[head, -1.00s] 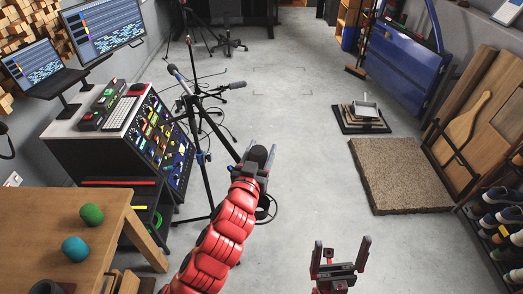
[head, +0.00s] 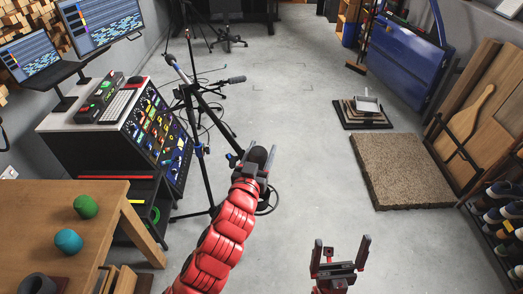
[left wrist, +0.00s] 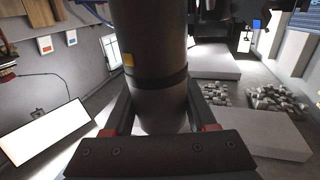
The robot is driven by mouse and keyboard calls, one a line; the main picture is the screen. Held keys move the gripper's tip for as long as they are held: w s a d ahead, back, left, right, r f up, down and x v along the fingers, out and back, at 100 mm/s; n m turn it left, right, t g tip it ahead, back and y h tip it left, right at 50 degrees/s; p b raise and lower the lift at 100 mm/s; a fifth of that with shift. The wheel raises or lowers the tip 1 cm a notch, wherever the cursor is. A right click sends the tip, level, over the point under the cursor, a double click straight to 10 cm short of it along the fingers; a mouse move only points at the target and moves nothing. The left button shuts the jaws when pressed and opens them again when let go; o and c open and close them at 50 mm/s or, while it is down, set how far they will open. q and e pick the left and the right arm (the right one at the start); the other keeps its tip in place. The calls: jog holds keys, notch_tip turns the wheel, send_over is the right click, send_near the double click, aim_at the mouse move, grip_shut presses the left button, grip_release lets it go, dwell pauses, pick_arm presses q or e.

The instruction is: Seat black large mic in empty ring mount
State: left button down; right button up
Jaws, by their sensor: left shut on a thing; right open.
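My left gripper (head: 258,158) is shut on the black large mic (head: 257,156), mostly hidden by the fingers in the head view. In the left wrist view the mic (left wrist: 150,60) is a thick dark cylinder with a yellow patch, standing between the fingers. A dark ring (head: 268,203), which looks like the ring mount, shows just below and behind the gripper, partly covered by my arm. I cannot tell whether the mic touches it. My right gripper (head: 340,255) is open and empty at the bottom of the head view.
A mic stand (head: 197,130) with thin legs and cables stands left of my left gripper; another mic (head: 236,80) points right from it. A mixing console (head: 160,135) and a wooden table (head: 120,215) are at left. A brown slab (head: 400,170) lies at right. The middle floor is clear.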

pick_arm(q)
jog(key=shift+b, duration=0.6)
dwell(1.4)
jog(key=shift+f+b, duration=2.65)
jog(key=shift+f, duration=0.4)
jog(key=shift+c, duration=0.6)
grip_release()
jog(key=shift+s, duration=0.15)
